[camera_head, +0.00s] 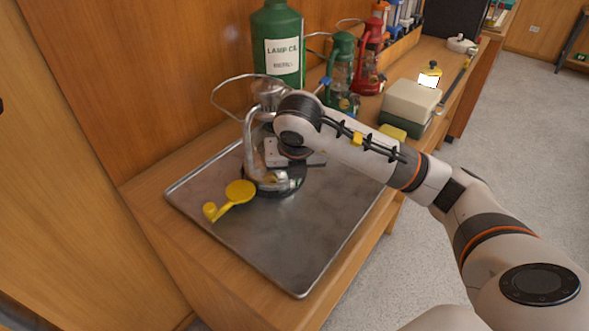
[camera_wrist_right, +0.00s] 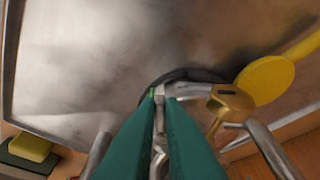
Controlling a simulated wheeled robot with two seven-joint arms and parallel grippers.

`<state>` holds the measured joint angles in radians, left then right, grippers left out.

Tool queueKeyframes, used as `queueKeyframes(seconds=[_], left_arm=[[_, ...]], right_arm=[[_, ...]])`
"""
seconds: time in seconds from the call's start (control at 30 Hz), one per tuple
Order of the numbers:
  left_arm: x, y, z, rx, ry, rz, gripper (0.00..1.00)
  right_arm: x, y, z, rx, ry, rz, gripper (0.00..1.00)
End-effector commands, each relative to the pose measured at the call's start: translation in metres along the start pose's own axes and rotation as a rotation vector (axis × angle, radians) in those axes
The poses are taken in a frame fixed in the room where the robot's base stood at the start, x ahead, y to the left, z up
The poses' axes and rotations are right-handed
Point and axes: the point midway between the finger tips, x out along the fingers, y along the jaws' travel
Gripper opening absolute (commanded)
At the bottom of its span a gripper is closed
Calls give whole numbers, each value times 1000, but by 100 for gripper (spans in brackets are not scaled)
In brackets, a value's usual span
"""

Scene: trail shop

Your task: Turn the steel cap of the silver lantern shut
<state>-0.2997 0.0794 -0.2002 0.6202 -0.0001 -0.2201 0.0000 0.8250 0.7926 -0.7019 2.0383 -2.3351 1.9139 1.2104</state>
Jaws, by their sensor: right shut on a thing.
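The silver lantern (camera_head: 251,148) stands upright on the metal tray, partly hidden behind my right arm and hand. My right gripper (camera_head: 275,162) is at the lantern's lower body, its fingertips hidden in the head view. In the right wrist view its two green fingers (camera_wrist_right: 166,100) are close together on a small pale metal piece, which looks like the steel cap (camera_wrist_right: 166,90). Most of the cap is hidden by the fingers. A brass knob (camera_wrist_right: 230,103) sits just right of the fingertips. My left gripper is not in view.
The tray (camera_head: 300,255) is bare at its front. A yellow funnel-like tool (camera_head: 240,192) lies beside the lantern's base. A green lamp-oil container (camera_head: 278,25), green lantern (camera_head: 341,70) and red lantern (camera_head: 368,55) stand behind. A pale-lidded box (camera_head: 411,100) is at right.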

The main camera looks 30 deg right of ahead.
Motion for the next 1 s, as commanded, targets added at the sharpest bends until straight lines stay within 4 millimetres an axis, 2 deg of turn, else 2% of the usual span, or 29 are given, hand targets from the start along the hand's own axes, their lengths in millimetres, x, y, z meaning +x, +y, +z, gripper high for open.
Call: queueKeyframes(seconds=[0.03, 0.17, 0.43, 0.57, 0.67, 0.8, 1.0], left_arm=[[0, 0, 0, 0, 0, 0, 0], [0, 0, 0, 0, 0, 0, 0], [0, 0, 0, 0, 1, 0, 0], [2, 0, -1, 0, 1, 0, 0], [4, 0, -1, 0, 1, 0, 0], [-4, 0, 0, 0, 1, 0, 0], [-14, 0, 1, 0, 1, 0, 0]], right_arm=[[-2, 0, -2, 4, 6, -3, 10], [-1, 0, -2, 3, 5, -3, 30], [-1, 0, -1, 1, 3, -2, 30], [-9, 0, -1, 1, 4, -3, 30], [-24, -1, -1, 1, 7, -5, 30], [-60, 0, -4, 0, 11, -3, 30], [-98, 0, -3, 1, 10, -3, 30]])
